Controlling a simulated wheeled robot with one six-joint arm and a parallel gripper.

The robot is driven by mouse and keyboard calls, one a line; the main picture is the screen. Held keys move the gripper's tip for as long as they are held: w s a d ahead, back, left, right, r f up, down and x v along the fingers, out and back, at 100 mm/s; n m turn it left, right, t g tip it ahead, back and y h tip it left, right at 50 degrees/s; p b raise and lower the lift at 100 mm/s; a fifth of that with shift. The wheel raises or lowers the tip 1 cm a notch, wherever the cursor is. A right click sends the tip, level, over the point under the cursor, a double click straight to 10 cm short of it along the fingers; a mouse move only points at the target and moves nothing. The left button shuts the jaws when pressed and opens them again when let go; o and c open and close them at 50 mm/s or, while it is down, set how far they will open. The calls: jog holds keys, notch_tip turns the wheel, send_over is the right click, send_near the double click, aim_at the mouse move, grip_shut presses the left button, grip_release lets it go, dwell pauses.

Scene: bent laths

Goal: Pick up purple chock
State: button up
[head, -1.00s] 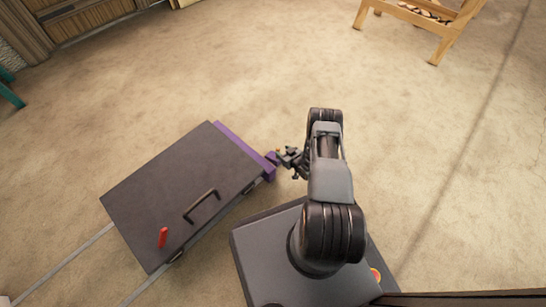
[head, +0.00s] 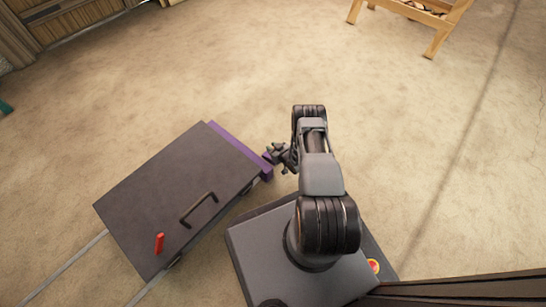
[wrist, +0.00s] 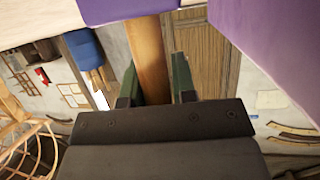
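A purple piece (head: 267,168) shows in the head view at the right corner of a dark slab, beside my gripper (head: 277,154). I cannot tell whether it is a separate chock or the end of the purple strip (head: 232,144) along the slab's far edge. In the wrist view a large purple surface (wrist: 268,35) fills the upper right, beyond and to the side of my fingers. My gripper (wrist: 156,80) is open there, its green fingers apart. A brown wooden upright shows between them, seemingly background. No purple lies between the fingers.
The dark slab (head: 172,197) has a black handle (head: 198,209) and a red peg (head: 159,244). Pale rails (head: 65,268) run out from its lower left. A wooden chair or stand (head: 436,40) is at the upper right. The beige floor (head: 400,150) is clear on the right.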

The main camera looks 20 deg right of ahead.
grip_shut()
